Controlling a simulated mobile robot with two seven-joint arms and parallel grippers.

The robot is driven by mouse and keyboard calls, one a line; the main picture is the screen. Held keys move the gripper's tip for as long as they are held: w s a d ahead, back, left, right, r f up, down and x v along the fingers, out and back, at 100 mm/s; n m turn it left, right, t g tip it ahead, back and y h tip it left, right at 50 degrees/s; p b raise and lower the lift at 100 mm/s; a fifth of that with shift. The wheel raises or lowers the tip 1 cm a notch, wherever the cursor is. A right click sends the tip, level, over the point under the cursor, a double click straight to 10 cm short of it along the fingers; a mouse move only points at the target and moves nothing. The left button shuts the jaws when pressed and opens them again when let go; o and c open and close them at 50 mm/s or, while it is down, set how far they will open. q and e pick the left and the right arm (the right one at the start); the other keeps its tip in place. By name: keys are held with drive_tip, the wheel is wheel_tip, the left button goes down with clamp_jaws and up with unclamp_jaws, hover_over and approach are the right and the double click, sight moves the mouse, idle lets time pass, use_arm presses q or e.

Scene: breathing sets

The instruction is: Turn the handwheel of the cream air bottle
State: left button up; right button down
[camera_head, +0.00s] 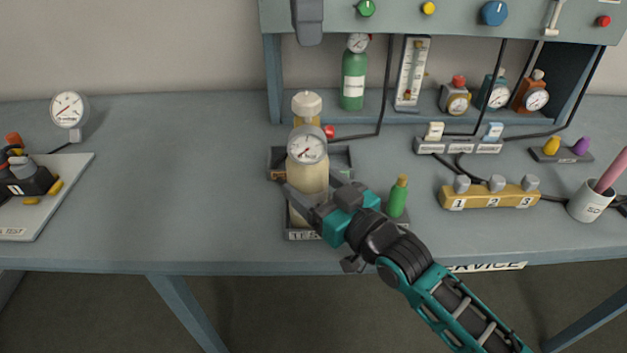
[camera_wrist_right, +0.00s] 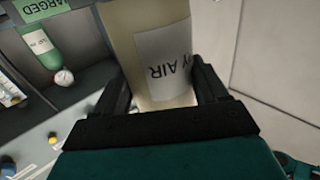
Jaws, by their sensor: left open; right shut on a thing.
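The cream air bottle (camera_head: 308,178) stands upright at the rack in the middle of the bench, and I cannot tell whether its base rests in the rack. Its pale handwheel (camera_head: 306,103) is on top, above a round gauge (camera_head: 307,147). My right gripper (camera_head: 312,208) is shut around the bottle's lower body from the front right. In the right wrist view the bottle (camera_wrist_right: 158,45) sits between both fingers, with part of a label reading "AIR" showing. The handwheel is out of that view. My left gripper is in neither view.
A dark rack (camera_head: 340,157) surrounds the bottle, and a small green bottle (camera_head: 398,197) stands close to its right. A larger green bottle (camera_head: 353,80) is behind. A yellow numbered block (camera_head: 489,195) lies to the right. The bench left of the rack is clear up to a white tray (camera_head: 70,170).

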sight(303, 109)
use_arm(q)
drive_tip(key=shift+o, duration=0.8)
drive_tip(key=shift+d+f, duration=0.2)
drive_tip(key=shift+f, duration=0.1)
drive_tip(key=shift+o, duration=1.1)
drive_tip(key=d+f+m+h, duration=0.2)
drive_tip(key=d+f+h, duration=0.1)
drive_tip(key=d+f, duration=0.2)
drive_tip(key=shift+s+m, duration=0.3)
drive_tip(key=shift+s, duration=0.05)
drive_tip(key=s+d+f+m+h, duration=0.1)
drive_tip(key=s+d+m+h, duration=0.1)
drive_tip(key=s+d+h, duration=0.4)
drive_tip(key=s+d+f+m+h, duration=0.15)
drive_tip(key=s+d+h, duration=0.25)
drive_tip(key=d+h, duration=0.4)
drive_tip(key=a+r+n+t, duration=0.3)
drive_tip(key=a+n+t, duration=0.7)
drive_tip(key=t, duration=0.4)
drive_tip(key=a+f+n+t+y, duration=0.3)
drive_tip(key=a+f+n+y, duration=0.4)
drive_tip(key=a+n+y, duration=0.4)
drive_tip(key=shift+m+y, duration=0.7)
drive_tip(key=shift+m, duration=0.05)
drive_tip(key=x, duration=0.7)
drive_tip(key=a+x, duration=0.1)
drive_tip(key=x, duration=0.2)
drive_tip(key=shift+w+r, duration=0.3)
drive_tip(key=shift+w, duration=0.2)
